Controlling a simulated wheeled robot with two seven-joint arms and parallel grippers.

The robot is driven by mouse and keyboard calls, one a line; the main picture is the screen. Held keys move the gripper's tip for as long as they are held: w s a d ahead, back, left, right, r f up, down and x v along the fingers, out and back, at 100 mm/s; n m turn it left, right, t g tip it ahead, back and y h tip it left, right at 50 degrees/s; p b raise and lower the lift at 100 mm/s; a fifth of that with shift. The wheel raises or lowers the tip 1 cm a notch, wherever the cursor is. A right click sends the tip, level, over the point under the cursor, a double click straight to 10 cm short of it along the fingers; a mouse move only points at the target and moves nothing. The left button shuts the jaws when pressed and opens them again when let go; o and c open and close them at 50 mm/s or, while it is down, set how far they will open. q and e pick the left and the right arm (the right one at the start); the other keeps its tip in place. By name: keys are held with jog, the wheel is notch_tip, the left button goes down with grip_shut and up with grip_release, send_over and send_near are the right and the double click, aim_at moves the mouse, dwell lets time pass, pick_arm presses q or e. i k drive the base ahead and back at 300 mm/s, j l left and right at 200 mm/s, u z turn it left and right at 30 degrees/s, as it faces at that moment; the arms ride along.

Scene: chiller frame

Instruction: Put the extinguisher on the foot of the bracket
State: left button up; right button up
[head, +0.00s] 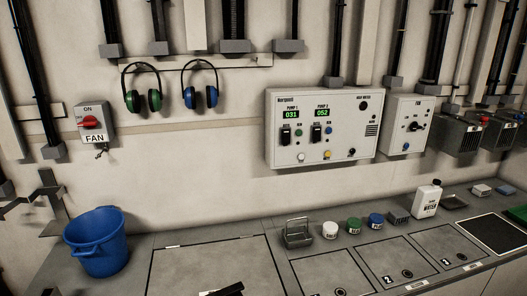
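A dark metal bracket (49,185) is at the far left, with an upright strip against the wall. A small flat grey foot (55,229) shows low on it, left of the blue bucket. Dark angled arms (18,204) reach out at the bracket's left side, near the picture edge. I cannot make out an extinguisher in this view. A black piece with a pale patch (228,289) is cut off at the bottom edge; I cannot tell what it is. I see neither of my grippers clearly.
A blue bucket (97,242) stands on the grey counter close right of the bracket. A wire holder (298,233), several small jars and a white jug (426,200) stand further right. The FAN switch (94,123) is above the bucket. The counter middle (205,262) is mostly clear.

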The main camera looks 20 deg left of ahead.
aim_at(57, 227)
jog(key=k+j, duration=0.15)
jog(key=j, duration=0.15)
jog(key=k+j, duration=0.1)
jog(key=j, duration=0.25)
jog(key=k+j+u, duration=0.1)
jog(key=j, duration=0.2)
jog(key=k+j, duration=0.15)
jog(key=j, duration=0.2)
jog(key=k+j, duration=0.15)
jog(key=j, duration=0.15)
